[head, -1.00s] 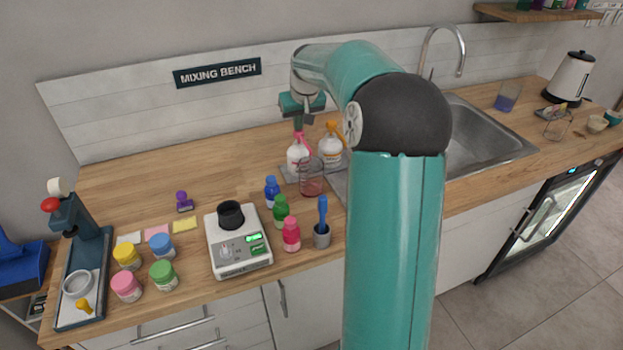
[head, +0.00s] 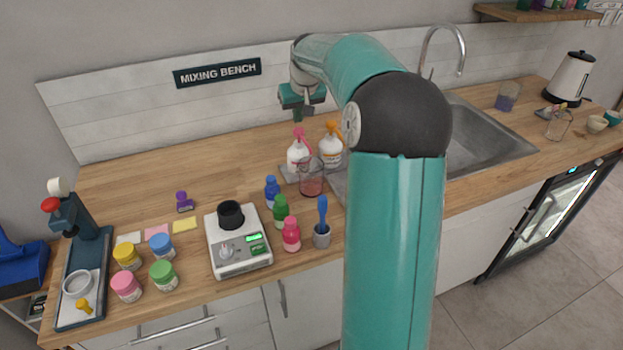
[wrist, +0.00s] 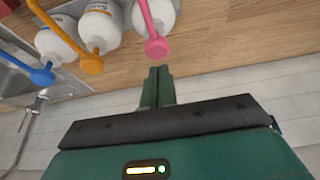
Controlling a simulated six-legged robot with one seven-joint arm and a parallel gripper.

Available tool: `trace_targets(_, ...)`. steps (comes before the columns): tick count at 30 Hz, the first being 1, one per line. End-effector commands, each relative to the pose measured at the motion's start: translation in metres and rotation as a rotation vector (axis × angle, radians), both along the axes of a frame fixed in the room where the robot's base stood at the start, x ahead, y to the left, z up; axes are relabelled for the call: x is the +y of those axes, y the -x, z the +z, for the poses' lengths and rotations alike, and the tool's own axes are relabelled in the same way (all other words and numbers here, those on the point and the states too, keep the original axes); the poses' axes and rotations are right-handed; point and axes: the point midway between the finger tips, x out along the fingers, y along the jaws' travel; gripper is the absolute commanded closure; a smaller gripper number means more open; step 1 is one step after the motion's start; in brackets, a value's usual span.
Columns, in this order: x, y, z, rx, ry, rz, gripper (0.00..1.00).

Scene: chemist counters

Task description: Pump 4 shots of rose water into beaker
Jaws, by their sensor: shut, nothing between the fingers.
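A white bottle (head: 297,157) with a pink pump head (head: 299,133) stands at the back of the bench; its label cannot be read in the head view. In the wrist view the pink pump head (wrist: 156,48) is close to my fingertips, with a small gap. A clear glass beaker (head: 312,182) with some reddish liquid stands just in front of the bottle, below the pump's spout side. My gripper (head: 298,118) is shut and empty, pointing down above the pink pump head. Its closed fingers also show in the wrist view (wrist: 158,75).
A white bottle with an orange pump (head: 331,148) stands right beside the pink one. A blue pump (wrist: 42,76) shows further left in the wrist view. Small blue, green and pink bottles and a scale (head: 240,262) stand in front. The sink (head: 480,135) is to the right.

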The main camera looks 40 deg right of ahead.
Motion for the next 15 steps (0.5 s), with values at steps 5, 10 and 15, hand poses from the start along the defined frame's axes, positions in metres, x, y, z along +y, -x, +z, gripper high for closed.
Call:
trace_targets(5,0.000,0.000,0.018,-0.003,0.001,0.000,1.00)
trace_targets(10,0.001,-0.001,0.033,-0.003,0.001,0.001,1.00)
trace_targets(15,0.000,0.000,0.048,-0.003,0.002,0.001,1.00)
